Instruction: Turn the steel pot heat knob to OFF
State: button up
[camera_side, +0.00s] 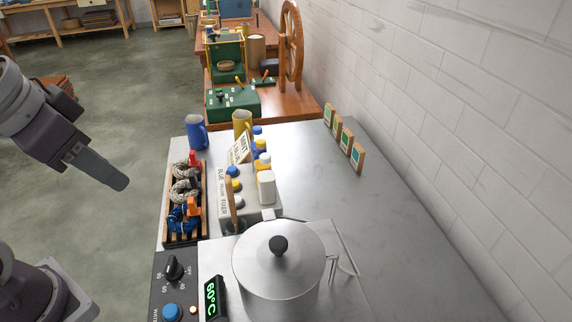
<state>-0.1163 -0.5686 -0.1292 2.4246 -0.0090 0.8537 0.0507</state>
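The steel pot (258,262) stands on the metal table at the bottom centre, with its lid on and a black lid knob on top. The black heat knob (174,267) is on a dark control panel (161,297) left of the pot. Marks around it include OFF at its upper right and numbers below and left. Its exact pointing is too small to tell. A green display (211,298) beside it reads 60°C. My gripper (119,182) is at the left, up and left of the knob, and apart from it. Its fingers overlap in this view, so their gap is hidden.
A blue button (172,312) is below the knob. The table's right side is mostly clear.

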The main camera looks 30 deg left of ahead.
jog(key=w+d+f+m+g+h, duration=0.1)
jog(key=w+f, duration=0.1)
jog(key=w, duration=0.4)
jog(key=w+d+f+m+h, duration=0.1)
jog(key=w+f, duration=0.2)
jog(key=w, duration=0.3)
jog(key=w+d+f+g+h, duration=0.1)
jog(key=w+f+h, duration=0.1)
jog(key=w, duration=0.5)
jog(key=shift+d+f+m+g, duration=0.15)
jog(key=shift+f+m+g, duration=0.15)
jog(key=shift+m, duration=0.1)
jog(key=w+r+t+h, duration=0.1)
jog(key=w+h, duration=0.2)
jog(key=w, duration=0.3)
jog(key=x, duration=1)
jog(key=shift+s+d, duration=0.1)
jog(key=d+m+g, duration=0.1)
jog(key=w+d+m+g, duration=0.1)
jog(key=d+m, duration=0.1)
jog(key=shift+w+h, duration=0.1)
jog(key=shift+h, duration=0.3)
jog(key=shift+a+r, duration=0.1)
